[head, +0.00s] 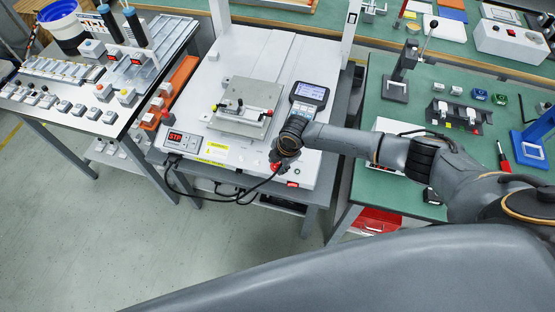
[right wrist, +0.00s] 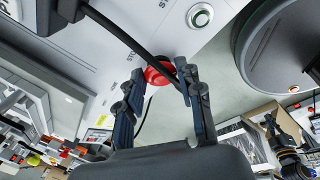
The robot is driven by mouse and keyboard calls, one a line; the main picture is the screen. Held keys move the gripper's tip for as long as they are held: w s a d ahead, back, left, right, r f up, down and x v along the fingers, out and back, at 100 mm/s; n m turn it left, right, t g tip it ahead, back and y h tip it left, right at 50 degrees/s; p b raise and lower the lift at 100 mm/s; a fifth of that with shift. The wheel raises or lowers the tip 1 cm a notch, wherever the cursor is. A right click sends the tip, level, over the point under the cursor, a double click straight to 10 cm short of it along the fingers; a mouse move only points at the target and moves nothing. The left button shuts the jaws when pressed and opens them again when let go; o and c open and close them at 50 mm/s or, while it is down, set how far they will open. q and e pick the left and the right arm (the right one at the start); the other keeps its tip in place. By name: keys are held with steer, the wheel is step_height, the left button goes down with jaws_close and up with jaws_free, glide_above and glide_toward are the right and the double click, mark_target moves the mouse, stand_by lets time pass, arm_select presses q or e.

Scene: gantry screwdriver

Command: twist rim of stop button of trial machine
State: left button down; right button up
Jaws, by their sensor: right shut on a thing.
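The trial machine (head: 230,75) is a white gantry bench with a flat bed. Its red stop button (head: 275,167) sits at the front edge, partly hidden by my right gripper (head: 284,160). In the right wrist view the red stop button (right wrist: 158,74) lies between the two fingertips of my right gripper (right wrist: 161,84). The fingers are shut on it from both sides. The exact contact with the rim is hard to make out. A black cable crosses in front of the button. My left gripper is not in view.
A handheld panel with a screen (head: 310,94) stands beside my right wrist. A metal plate fixture (head: 245,108) is on the bed. A red-lit display box (head: 182,140) is at the front left. A green bench (head: 400,107) with tools is at the right. The floor in front is clear.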

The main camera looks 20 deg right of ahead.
steer(key=shift+s+m, duration=0.15)
steer(key=shift+m, duration=0.45)
steer(key=shift+t+p, duration=0.3)
steer(key=o, duration=1.2)
steer(key=shift+f, duration=0.1)
steer(key=v, duration=1.2)
steer(key=shift+d, duration=0.1)
